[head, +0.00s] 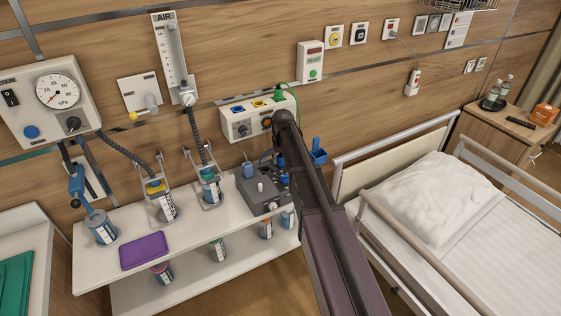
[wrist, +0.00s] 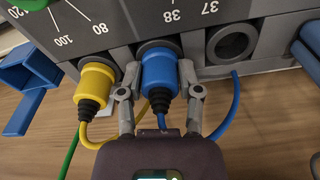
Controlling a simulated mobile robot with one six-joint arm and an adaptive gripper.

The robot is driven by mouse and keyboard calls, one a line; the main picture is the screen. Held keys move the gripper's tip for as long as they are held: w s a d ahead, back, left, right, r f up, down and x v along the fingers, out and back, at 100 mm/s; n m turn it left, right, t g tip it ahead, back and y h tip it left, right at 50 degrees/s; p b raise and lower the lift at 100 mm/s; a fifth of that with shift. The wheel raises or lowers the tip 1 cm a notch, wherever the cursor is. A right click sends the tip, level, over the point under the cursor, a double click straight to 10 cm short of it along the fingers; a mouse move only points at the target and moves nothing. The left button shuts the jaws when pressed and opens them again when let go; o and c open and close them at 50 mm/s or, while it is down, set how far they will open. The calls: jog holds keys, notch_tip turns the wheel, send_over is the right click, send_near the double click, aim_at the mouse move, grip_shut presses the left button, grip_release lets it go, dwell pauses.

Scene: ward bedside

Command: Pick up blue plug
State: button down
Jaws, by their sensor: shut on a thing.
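The blue plug (wrist: 159,74) is in the middle of the wrist view, with a black strain relief and a blue cable at its lower end. Its upper end is at a dark round socket below the number 38; how deep it sits there I cannot tell. My gripper (wrist: 160,93) has one finger on each side of the plug and is shut on it. In the head view my arm hides the gripper, and I cannot make out the held plug there.
A yellow plug (wrist: 97,82) sits close left of my left finger. An empty round socket (wrist: 231,44) is to the right. A blue bracket (wrist: 28,82) and a green cable are at the left. In the head view a bed rail (head: 397,143) stands right of my arm.

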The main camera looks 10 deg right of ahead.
jog(key=shift+r, duration=0.2)
notch_tip(320, 180, up, 18)
jog(key=p, duration=1.8)
jog(key=shift+f, duration=0.25)
jog(key=shift+f, duration=0.1)
notch_tip(320, 180, down, 8)
jog(key=b, duration=0.8)
jog(key=shift+f, duration=0.1)
jog(key=shift+d, duration=0.1)
